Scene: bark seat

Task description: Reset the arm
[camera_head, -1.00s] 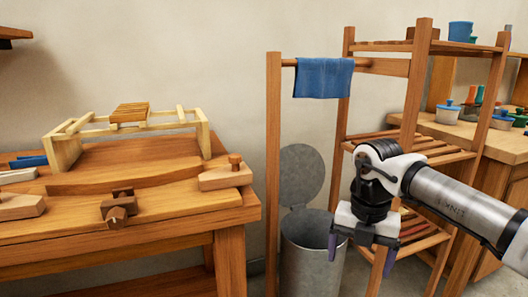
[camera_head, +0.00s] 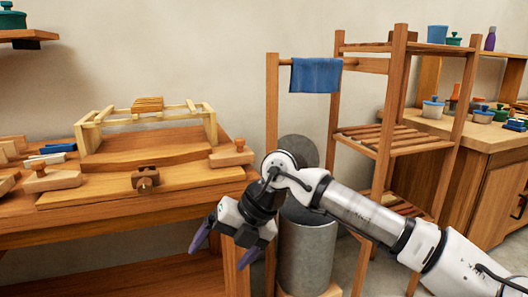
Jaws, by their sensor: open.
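My gripper (camera_head: 222,252) is at the lower middle of the head view, its two purple-tipped fingers apart and pointing down and left. Nothing is between the fingers. My arm reaches in from the lower right corner and bends at the wrist. The gripper shows in front of the workbench's (camera_head: 120,232) right front side, left of the metal bin (camera_head: 306,255). The arm hides part of the bin and the lower part of the rack.
A wooden rack (camera_head: 398,110) stands right of the bin, with a blue towel (camera_head: 316,75) on a rail beside it. A counter (camera_head: 470,137) with several pots is at the right. Wooden tools and a light frame (camera_head: 150,122) lie on the bench.

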